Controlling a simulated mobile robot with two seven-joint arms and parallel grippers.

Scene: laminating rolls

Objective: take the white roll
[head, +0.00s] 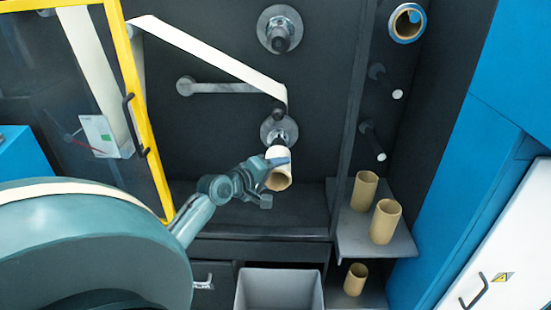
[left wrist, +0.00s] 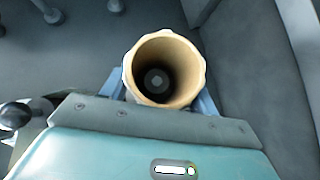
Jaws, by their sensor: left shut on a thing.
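The white roll (head: 279,169) is a short white tube with a tan cardboard core, in the middle of the head view. My left gripper (head: 281,161) is shut on it, just below the lower round spindle (head: 279,130) on the dark machine panel. In the left wrist view the roll (left wrist: 163,70) shows its open end toward the camera, with blue fingers on both sides of it. The roll looks clear of the spindle in the head view, but I cannot tell the exact gap. My right gripper is not seen.
Tan cardboard cores (head: 385,221) stand on a grey shelf (head: 390,247) at the right, another one (head: 355,279) lower down. A grey bin (head: 278,290) is below. A yellow-framed door (head: 131,90) is at the left. A white web (head: 215,58) runs above. A roll (head: 408,23) hangs top right.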

